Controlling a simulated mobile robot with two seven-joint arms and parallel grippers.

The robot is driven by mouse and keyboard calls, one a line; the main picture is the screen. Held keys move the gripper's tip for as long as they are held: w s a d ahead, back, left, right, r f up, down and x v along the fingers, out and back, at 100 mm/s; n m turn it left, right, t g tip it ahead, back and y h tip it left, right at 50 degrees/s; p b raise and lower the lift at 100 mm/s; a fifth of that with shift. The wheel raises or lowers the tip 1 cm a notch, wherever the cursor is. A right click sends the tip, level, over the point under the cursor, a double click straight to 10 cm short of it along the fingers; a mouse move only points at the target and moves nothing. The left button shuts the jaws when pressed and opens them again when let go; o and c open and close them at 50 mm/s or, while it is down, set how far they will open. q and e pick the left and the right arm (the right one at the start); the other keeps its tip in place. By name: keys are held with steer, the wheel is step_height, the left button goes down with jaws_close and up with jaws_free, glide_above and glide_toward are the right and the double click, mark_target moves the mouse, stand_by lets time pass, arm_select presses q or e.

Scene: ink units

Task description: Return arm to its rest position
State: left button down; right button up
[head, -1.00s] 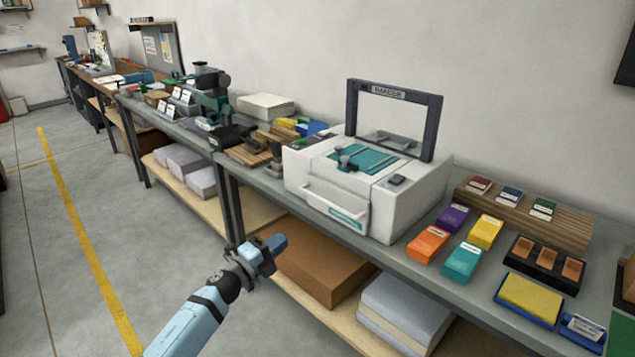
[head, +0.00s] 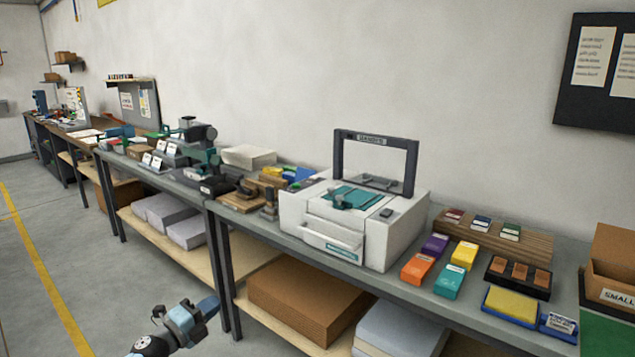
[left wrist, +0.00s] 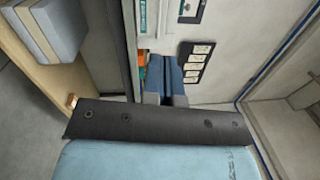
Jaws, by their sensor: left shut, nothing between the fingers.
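My left gripper (head: 207,308) shows low in the head view, in front of the bench's lower shelf. It is shut and empty, and apart from the bench. Its blue fingers (left wrist: 172,78) also show in the left wrist view, closed together, above the dark wrist bar. My right gripper is not in view.
A long bench (head: 400,291) runs along the wall. It bears a white printing machine (head: 345,240), coloured ink boxes (head: 417,268) and a yellow pad (head: 511,304). A brown box (head: 305,300) and pale stacks (head: 400,330) fill the lower shelf. Open floor (head: 60,300) lies left.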

arm_select(q)
steer(key=a+m+y, duration=0.1)
steer(key=a+y, duration=0.1)
steer(key=a, duration=0.8)
steer(key=s+d+f+n+g+y, duration=0.2)
steer(key=s+f+n, duration=0.45)
steer(key=s, duration=0.75)
steer(key=s+d+f+n+g+y, duration=0.15)
steer(key=s+f+n, duration=0.5)
steer(key=s, duration=0.65)
steer(key=s+d+f+n+g+y, duration=0.25)
steer(key=s+f+n, duration=0.35)
steer(key=s, duration=0.8)
steer(key=w+d+r+n+t, duration=0.1)
steer(key=d+n, duration=0.2)
steer(key=d, duration=0.2)
steer(key=w+d+r+n, duration=0.1)
steer(key=d+r+n, duration=0.1)
steer(key=d, duration=0.4)
step_height(320, 180, up, 15)
steer(key=s+a+p, duration=0.1)
steer(key=p, duration=1.9)
steer(key=shift+a, duration=0.25)
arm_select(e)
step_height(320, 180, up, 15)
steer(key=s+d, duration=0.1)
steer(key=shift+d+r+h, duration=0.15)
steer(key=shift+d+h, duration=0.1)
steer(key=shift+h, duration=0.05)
